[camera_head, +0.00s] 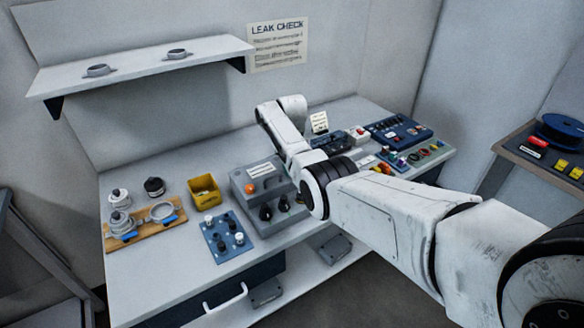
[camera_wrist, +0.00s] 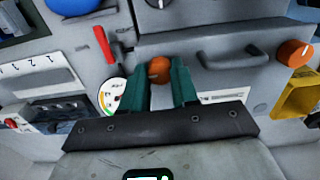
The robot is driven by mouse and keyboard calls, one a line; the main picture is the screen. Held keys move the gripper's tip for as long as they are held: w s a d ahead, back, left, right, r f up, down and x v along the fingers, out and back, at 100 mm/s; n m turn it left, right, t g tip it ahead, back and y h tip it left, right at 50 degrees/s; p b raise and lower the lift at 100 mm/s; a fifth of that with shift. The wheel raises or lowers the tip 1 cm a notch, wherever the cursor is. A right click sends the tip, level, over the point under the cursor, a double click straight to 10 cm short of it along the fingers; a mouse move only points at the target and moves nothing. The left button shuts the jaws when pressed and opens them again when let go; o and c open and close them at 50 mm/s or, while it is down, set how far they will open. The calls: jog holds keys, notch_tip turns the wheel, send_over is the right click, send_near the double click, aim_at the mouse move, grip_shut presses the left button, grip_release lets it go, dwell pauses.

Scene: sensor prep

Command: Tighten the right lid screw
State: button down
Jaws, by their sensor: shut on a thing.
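My gripper (camera_wrist: 160,88) has two green fingers, seen in the wrist view, with their tips on either side of an orange round screw head (camera_wrist: 159,69), the right lid screw. The fingers are shut on it. The grey lidded box (camera_head: 262,205) stands on the bench in the head view. The left lid screw, an orange knob (camera_head: 250,188), shows on its top and in the wrist view (camera_wrist: 295,52) at the right. A lid handle (camera_wrist: 235,60) lies between the two screws. In the head view my arm hides the gripper and the right screw.
A yellow bin (camera_head: 203,190) stands left of the box. A blue plate with knobs (camera_head: 228,236) lies in front of the bin. A round gauge (camera_wrist: 112,95) and a red-handled tool or lever (camera_wrist: 104,42) are close to my fingers. A shelf (camera_head: 140,66) hangs above.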

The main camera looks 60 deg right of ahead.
jog(key=m, duration=0.4)
jog(key=shift+m, duration=0.3)
jog(key=m+b, duration=0.1)
jog(key=m, duration=0.3)
jog(key=shift+m, duration=0.3)
jog(key=m, duration=0.4)
jog(key=shift+m+b, duration=0.3)
jog(key=shift+b, duration=0.05)
jog(key=shift+m+b, duration=0.4)
jog(key=shift+m, duration=1.8)
jog(key=shift+r, duration=0.1)
jog(key=c, duration=0.8)
grip_release()
jog(key=shift+c, duration=0.2)
